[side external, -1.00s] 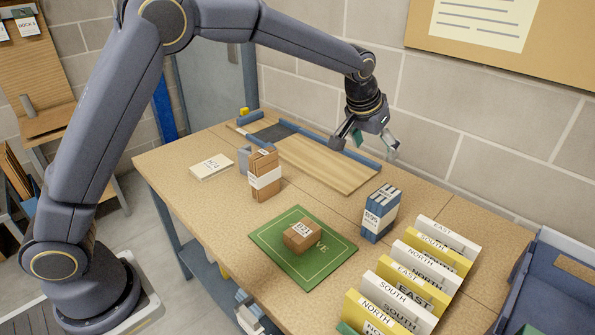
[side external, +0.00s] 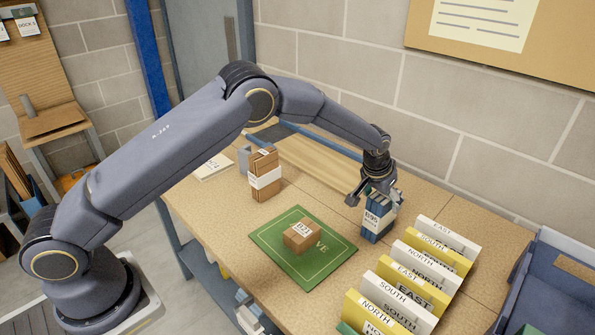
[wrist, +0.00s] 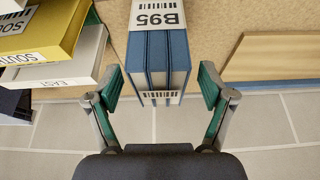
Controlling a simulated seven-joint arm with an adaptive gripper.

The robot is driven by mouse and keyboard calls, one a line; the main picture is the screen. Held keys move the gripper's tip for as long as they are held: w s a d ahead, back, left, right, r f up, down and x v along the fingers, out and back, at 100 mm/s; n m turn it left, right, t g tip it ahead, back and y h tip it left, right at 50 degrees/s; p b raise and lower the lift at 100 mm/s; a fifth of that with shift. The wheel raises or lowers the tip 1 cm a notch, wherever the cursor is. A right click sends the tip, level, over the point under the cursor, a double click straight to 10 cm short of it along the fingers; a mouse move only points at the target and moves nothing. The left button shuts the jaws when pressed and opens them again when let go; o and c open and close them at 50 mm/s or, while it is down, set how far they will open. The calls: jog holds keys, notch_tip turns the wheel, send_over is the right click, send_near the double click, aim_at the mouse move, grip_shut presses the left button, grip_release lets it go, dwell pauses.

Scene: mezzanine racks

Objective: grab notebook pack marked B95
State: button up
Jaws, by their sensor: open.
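The notebook pack marked B95 (side external: 376,218) is a set of blue notebooks with a white label band. It stands upright on the table, left of the row of dividers. My gripper (side external: 374,198) is open at the top of the pack, partly covering it in the side view. In the wrist view the pack (wrist: 158,55) lies between the two green-padded fingers of my gripper (wrist: 165,92). Gaps show on both sides, and the left finger is nearer to it than the right.
White and yellow direction dividers (side external: 412,275) stand close to the right of the pack. A green mat (side external: 290,265) bears a small brown box (side external: 301,235). A brown pack (side external: 265,175) stands farther left. A wooden board (side external: 316,165) lies along the wall side.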

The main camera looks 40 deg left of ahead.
jog(key=x, duration=0.3)
jog(key=shift+w+f, duration=0.1)
jog(key=shift+c, duration=0.3)
grip_shut()
dwell(0.3)
